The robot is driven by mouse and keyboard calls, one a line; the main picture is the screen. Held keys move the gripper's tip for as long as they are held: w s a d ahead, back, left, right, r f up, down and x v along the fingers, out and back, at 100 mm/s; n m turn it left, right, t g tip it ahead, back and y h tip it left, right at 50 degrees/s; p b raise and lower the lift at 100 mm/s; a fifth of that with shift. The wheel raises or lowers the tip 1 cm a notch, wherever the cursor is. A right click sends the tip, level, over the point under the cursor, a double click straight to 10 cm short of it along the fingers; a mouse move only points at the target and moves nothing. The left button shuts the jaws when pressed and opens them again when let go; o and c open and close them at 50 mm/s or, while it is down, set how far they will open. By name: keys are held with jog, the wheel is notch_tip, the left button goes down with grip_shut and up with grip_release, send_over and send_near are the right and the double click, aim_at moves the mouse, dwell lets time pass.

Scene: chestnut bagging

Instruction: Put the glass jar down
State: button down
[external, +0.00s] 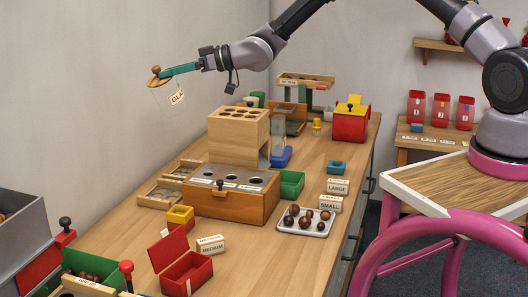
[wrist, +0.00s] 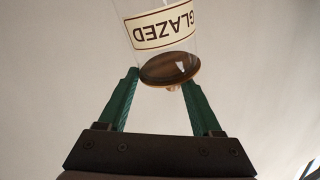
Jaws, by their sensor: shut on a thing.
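The glass jar (wrist: 160,28) is clear, with a brown wooden lid with a knob and a cream label reading GLAZED, upside down in the wrist view. My gripper (wrist: 162,82) is shut on it at the lidded end, with green fingers on both sides. In the external view the jar (external: 177,97) is in the air at the upper left, and its see-through body barely shows. There my gripper (external: 162,74) is level with the lid, well above and left of the workbench. The jar touches no surface.
The long workbench (external: 300,240) carries a wooden box with round holes (external: 240,181), a taller wooden block (external: 238,133), a red open box (external: 187,272) and a tray of chestnuts (external: 320,228). A grey wall (external: 90,60) stands behind the jar. Bare wood shows along the bench's right side.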

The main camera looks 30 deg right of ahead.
jog(key=w+d+m+t, duration=0.1)
jog(key=w+d, duration=0.3)
jog(key=d, duration=0.6)
jog(key=w+d+m+t+h, duration=0.15)
jog(key=w+d, duration=0.25)
jog(key=d, duration=0.6)
jog(key=w+d+m+t, duration=0.2)
jog(key=w+d, duration=0.3)
jog(key=d, duration=0.6)
jog(key=s+d+m+t, duration=0.1)
jog(key=s+d+t, duration=0.1)
jog(key=d, duration=1.3)
jog(key=s+d+m+t, duration=0.1)
jog(key=s+d+m, duration=0.1)
jog(key=d, duration=1.4)
notch_tip(320, 180, down, 28)
jog(key=shift+w+a+f+t, duration=0.2)
jog(key=shift+w+a+t, duration=0.1)
jog(key=shift+t, duration=0.05)
jog(key=shift+h, duration=0.25)
jog(key=shift+c, duration=0.2)
grip_release()
jog(key=shift+f, duration=0.15)
